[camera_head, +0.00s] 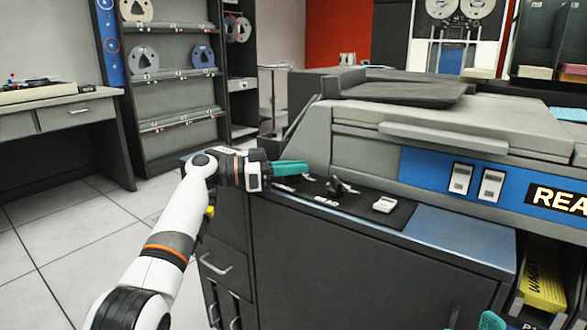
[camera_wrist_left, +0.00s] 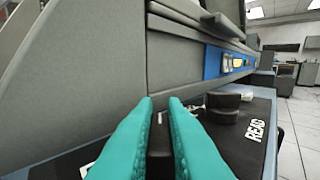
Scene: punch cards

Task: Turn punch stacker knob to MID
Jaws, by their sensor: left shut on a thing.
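My left gripper (camera_head: 292,170) reaches in from the left, its teal fingers over the black control panel (camera_head: 362,208) on top of the grey cabinet. In the left wrist view the two teal fingers (camera_wrist_left: 162,125) are shut on a dark knob (camera_wrist_left: 159,142), mostly hidden between them. Its pointer and label cannot be read. A second black knob (camera_head: 340,187) stands on the panel to the right; it also shows in the left wrist view (camera_wrist_left: 222,105), beside the word READ. Teal fingertips of my right gripper (camera_head: 474,317) show at the bottom edge, apart from each other.
A white switch (camera_head: 385,204) sits on the panel's right part. The grey machine housing (camera_head: 420,128) rises just behind the panel. A blue strip (camera_head: 425,168) with two white switches runs along it. An open bay with yellow cards (camera_head: 543,284) is at the lower right.

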